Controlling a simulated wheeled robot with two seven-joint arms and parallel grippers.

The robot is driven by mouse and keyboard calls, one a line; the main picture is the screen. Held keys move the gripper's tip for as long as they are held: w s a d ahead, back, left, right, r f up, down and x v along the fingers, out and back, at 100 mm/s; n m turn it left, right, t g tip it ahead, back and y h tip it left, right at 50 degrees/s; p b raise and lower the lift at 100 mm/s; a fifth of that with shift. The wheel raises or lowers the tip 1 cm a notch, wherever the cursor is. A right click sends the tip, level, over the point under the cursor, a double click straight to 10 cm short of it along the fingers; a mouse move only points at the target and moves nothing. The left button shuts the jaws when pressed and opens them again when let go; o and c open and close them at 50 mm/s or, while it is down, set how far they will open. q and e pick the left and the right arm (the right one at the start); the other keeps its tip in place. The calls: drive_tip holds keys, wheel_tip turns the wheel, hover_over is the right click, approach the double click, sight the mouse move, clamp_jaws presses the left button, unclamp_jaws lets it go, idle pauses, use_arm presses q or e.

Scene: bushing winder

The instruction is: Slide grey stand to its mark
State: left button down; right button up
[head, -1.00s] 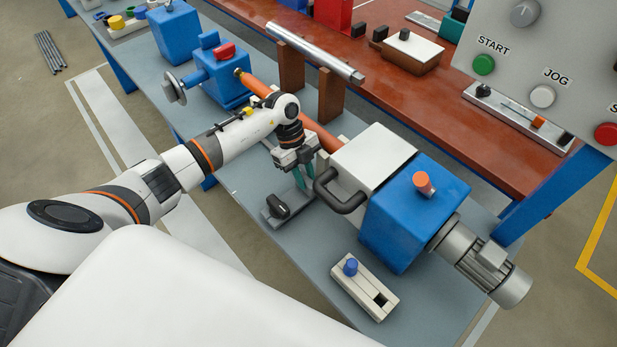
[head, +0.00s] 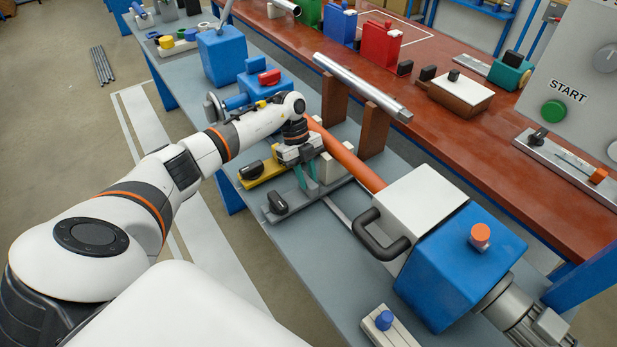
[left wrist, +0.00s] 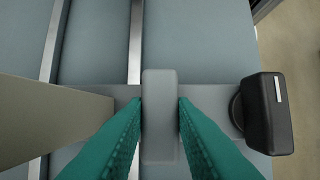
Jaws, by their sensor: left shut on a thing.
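The grey stand (head: 268,214) sits low on the bench under the orange rod (head: 345,156), with a black knob (head: 279,203) on its near end. My left gripper (head: 307,187) points down and is shut on the stand's upright grey tab. In the left wrist view the teal fingers (left wrist: 160,112) press on both sides of the tab (left wrist: 160,140), and the stand's base (left wrist: 212,100) runs to the black knob at right. A yellow stand (head: 254,182) with its own black knob is close beside it, farther along the bench. I cannot make out the mark. My right gripper is not in view.
A white block with a black handle (head: 378,238) and a blue housing (head: 455,262) stand to the right. Bare rail (head: 338,212) shows between them and the grey stand. A blue unit (head: 262,88) stands beyond the yellow stand. Brown posts (head: 374,130) hold a metal bar behind.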

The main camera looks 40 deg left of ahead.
use_arm(q)
drive_tip(key=shift+w+a+r, duration=0.15)
drive_tip(key=shift+a+r, duration=0.05)
drive_tip(key=shift+a, duration=0.1)
drive_tip(key=c, duration=1.5)
unclamp_jaws()
drive_tip(key=o, duration=0.3)
drive_tip(key=shift+f, duration=0.15)
drive_tip(key=shift+a+r, duration=0.15)
drive_tip(key=shift+r, duration=0.35)
drive_tip(key=b+v, duration=0.2)
drive_tip(key=v, duration=0.9)
